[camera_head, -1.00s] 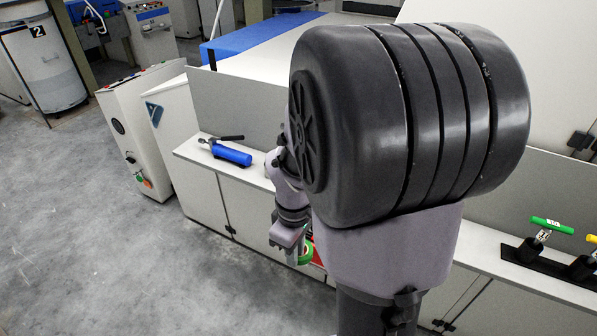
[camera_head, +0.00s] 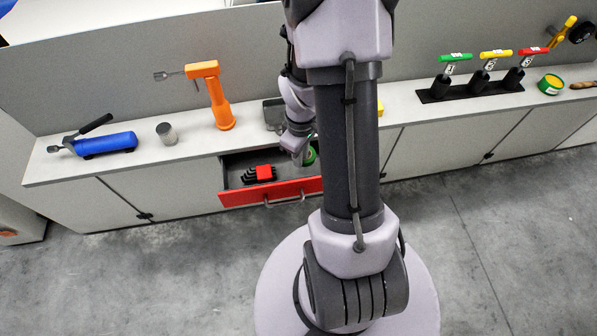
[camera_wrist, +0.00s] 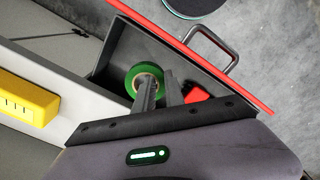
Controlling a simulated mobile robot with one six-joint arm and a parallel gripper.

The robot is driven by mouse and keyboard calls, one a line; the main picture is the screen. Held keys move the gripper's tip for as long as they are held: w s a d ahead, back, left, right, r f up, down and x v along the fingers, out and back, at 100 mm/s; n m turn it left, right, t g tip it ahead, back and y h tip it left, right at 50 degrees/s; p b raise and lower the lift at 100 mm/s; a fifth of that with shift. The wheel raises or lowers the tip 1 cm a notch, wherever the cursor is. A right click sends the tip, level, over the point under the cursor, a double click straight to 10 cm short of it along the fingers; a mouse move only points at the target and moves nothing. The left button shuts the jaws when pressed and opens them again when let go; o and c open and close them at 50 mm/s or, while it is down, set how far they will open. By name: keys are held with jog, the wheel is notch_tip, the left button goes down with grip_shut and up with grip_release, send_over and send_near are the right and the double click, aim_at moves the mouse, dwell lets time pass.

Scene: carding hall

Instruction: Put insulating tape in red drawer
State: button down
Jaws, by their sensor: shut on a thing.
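The insulating tape (camera_wrist: 145,80) is a green roll with a pale core, seen in the wrist view at the tips of my gripper (camera_wrist: 160,90). My gripper is shut on it and holds it over the open drawer; I cannot tell whether the roll touches the drawer floor. The red drawer (camera_head: 240,197) is pulled out, with a red front, grey handle and dark inside. A red and black object (camera_head: 260,174) lies in the drawer, and its red part (camera_wrist: 197,95) shows in the wrist view.
On the counter are a blue cylinder tool (camera_head: 108,142), a grey cup (camera_head: 167,133), an orange tool (camera_head: 216,95) and a rack of coloured T-handles (camera_head: 480,82). A green-yellow tin (camera_head: 550,84) stands farther right. A yellow object (camera_wrist: 28,98) is beside the drawer.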

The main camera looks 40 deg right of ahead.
aim_at(300, 175)
notch_tip(300, 175, down, 7)
jog(key=shift+r+b, duration=0.1)
jog(key=shift+b, duration=1.05)
jog(key=shift+r, duration=0.2)
jog(key=c, duration=1.8)
grip_release()
jog(key=shift+f, duration=0.2)
jog(key=shift+c, duration=0.2)
jog(key=o, duration=0.4)
jog(key=shift+o, duration=0.2)
jog(key=shift+r, duration=0.15)
